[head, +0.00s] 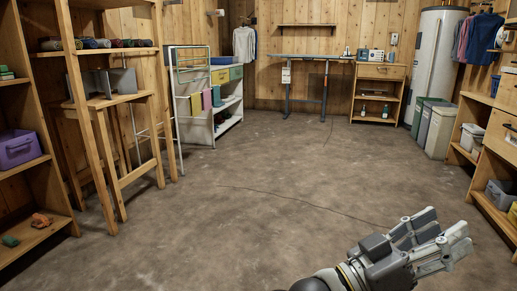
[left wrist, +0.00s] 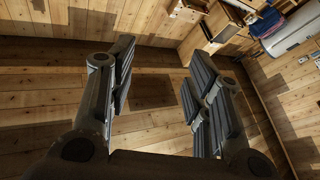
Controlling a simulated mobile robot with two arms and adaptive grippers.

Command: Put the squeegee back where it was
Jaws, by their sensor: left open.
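I cannot make out a squeegee in either view. My left gripper (head: 447,222) is at the lower right of the head view, above bare concrete floor. Its two fingers are spread apart with nothing between them. In the left wrist view the same open fingers (left wrist: 162,62) frame only wooden planks and shadow. My right gripper is in neither view.
Open shelves with a purple bin (head: 18,148) stand at left, beside a wooden rack (head: 120,180). Shelving fills the right edge. The middle floor is clear.

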